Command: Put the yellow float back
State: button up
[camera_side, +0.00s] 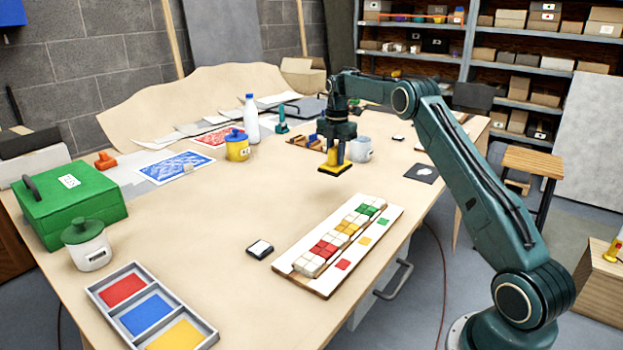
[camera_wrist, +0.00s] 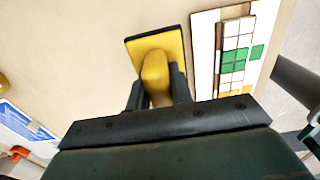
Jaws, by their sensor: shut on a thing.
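The yellow float, a flat plate with a dark underside and a yellow grip, hangs from my gripper (camera_side: 336,148). In the side view the float (camera_side: 335,163) is above the table, left of the pale cup. In the wrist view my gripper's dark fingers (camera_wrist: 158,90) are shut on the grip of the float (camera_wrist: 134,44), one on each side. The plate looks roughly level.
A mosaic panel (camera_side: 285,266) with red, yellow and green tiles lies in front. A pale cup (camera_side: 360,149), yellow pot (camera_side: 237,147) and white bottle (camera_side: 252,119) stand nearby. A grey tray (camera_side: 95,291), white jar (camera_side: 87,245) and green box (camera_side: 70,207) are left. The middle table is clear.

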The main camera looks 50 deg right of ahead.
aim_at(335, 170)
notch_tip(335, 170, down, 5)
jog(key=shift+f, duration=0.1)
jog(key=shift+f, duration=2.05)
jog(key=shift+f, duration=0.2)
jog(key=o, duration=0.9)
jog(key=shift+r, duration=0.1)
notch_tip(335, 170, up, 12)
jog(key=shift+r, duration=0.1)
